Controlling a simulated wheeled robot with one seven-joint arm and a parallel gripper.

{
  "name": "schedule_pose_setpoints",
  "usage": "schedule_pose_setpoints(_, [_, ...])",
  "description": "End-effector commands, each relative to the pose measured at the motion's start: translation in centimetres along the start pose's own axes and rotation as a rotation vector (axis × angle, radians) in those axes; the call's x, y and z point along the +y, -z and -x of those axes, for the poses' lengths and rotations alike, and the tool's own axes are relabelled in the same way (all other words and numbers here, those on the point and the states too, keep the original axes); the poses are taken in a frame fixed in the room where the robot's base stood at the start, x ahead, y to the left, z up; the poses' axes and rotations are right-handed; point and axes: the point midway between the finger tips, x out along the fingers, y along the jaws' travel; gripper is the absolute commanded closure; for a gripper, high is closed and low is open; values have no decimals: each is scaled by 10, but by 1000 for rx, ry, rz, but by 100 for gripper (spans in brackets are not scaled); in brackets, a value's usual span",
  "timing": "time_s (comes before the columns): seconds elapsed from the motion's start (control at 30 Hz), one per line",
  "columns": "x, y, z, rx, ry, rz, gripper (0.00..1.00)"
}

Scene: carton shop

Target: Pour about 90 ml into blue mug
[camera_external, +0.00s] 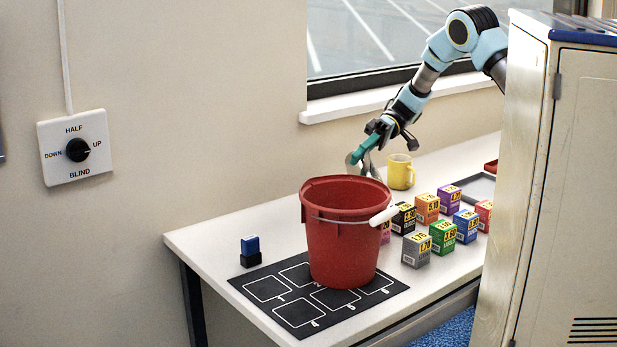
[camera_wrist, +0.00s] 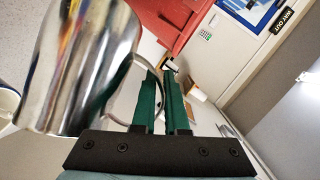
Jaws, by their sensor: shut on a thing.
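My gripper (camera_external: 360,154) is shut on the handle of a shiny metal jug (camera_external: 373,170), above the table just behind the red bucket. In the wrist view the jug (camera_wrist: 75,65) fills the left side, and my green fingers (camera_wrist: 162,85) close on its handle. The bucket hides most of the jug in the external view, so its tilt and contents cannot be told. At the left edge of the wrist view a pale rounded thing with a bluish edge (camera_wrist: 8,104) shows in part; it may be the blue mug. No blue mug shows in the external view.
A red bucket (camera_external: 340,240) stands on the black numbered mat (camera_external: 262,291). A yellow mug (camera_external: 401,172) stands right of my gripper. Several coloured price boxes (camera_external: 416,250) stand right of the bucket. A blue-and-black stamp (camera_external: 250,251) is at left. A locker (camera_external: 560,190) blocks the right side.

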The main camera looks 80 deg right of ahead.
Motion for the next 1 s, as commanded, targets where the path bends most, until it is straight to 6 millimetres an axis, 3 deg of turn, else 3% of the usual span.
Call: schedule_pose_setpoints(1.0, [-3,16,15,10,82,-90,100])
